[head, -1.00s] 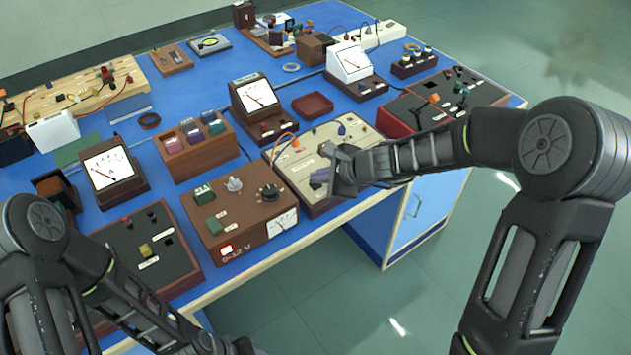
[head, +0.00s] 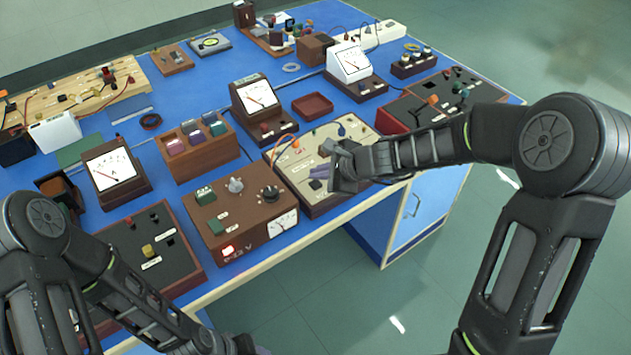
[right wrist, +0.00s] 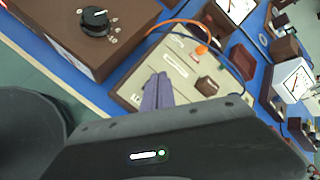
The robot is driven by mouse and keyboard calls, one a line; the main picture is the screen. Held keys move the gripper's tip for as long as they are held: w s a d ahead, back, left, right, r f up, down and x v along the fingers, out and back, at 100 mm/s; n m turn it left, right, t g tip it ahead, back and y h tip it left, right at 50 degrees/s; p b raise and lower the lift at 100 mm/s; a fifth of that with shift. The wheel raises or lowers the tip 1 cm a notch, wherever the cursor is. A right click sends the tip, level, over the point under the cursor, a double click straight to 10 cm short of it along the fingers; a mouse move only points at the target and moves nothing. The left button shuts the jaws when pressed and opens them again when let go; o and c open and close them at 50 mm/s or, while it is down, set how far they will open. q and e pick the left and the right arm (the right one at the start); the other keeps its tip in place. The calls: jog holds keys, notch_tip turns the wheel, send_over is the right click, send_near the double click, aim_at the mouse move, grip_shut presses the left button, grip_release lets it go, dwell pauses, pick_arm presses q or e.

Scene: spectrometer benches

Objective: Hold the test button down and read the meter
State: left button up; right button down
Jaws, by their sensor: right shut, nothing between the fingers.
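My right gripper (head: 323,172) is shut and empty, its purple fingers over the front part of a cream-topped box (head: 292,178). A small dark square, possibly the test button (head: 315,184), shows just in front of the fingertips; I see no contact with it. In the right wrist view the shut fingers (right wrist: 157,92) point at the cream panel, beside a brown block (right wrist: 207,86). A dial meter (head: 256,95) stands behind the box; its reading is too small to read. My left gripper (head: 245,347) is at the bottom edge, mostly cut off.
A brown supply box (head: 236,216) with knobs and a lit red switch stands left of the cream box. Other meters stand at left (head: 112,167) and at back (head: 350,62). An orange lead (right wrist: 175,24) loops over the panel. The blue table's front edge is close.

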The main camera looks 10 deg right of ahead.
aim_at(319, 185)
notch_tip(319, 185, up, 5)
jog(key=p, duration=0.4)
jog(key=shift+p, duration=0.35)
dwell(0.3)
